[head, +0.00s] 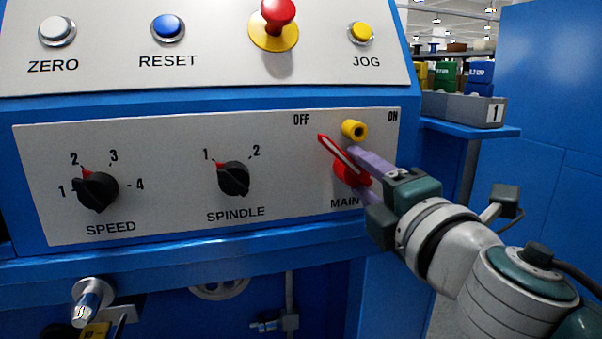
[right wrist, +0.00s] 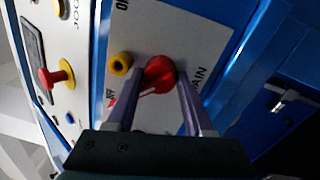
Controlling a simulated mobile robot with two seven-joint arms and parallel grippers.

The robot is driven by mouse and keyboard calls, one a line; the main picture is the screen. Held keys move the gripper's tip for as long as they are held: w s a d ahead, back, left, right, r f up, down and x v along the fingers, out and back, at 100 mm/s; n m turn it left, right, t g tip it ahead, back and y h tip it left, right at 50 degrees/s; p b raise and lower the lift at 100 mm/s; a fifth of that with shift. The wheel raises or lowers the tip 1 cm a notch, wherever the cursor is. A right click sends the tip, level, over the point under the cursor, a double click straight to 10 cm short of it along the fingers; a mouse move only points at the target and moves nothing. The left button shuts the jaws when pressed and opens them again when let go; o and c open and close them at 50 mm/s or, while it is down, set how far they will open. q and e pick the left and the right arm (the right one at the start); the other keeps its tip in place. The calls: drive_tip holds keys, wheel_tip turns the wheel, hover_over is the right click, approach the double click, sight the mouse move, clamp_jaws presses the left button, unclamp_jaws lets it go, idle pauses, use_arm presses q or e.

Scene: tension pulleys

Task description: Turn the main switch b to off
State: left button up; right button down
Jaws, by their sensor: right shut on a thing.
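The main switch (head: 342,160) is a red rotary handle with a white line, on the light panel above the label MAIN. Its pointed end is turned up and left toward the word OFF. My right gripper (head: 356,172) reaches in from the right, its two purple fingers either side of the red hub, shut on it. In the right wrist view, the red switch (right wrist: 160,74) sits between the fingertips, its pointer running toward OFF. Fingers hide part of the handle and of the MAIN label. My left gripper is not in view.
A yellow round part (head: 354,130) sits just above the switch, close to the upper finger. The spindle knob (head: 233,179) and speed knob (head: 97,191) are to the left. A red mushroom button (head: 277,12) and jog button (head: 361,33) are above.

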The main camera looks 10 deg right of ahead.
drive_tip(key=shift+a+r, duration=0.15)
drive_tip(key=shift+c, duration=1.4)
unclamp_jaws()
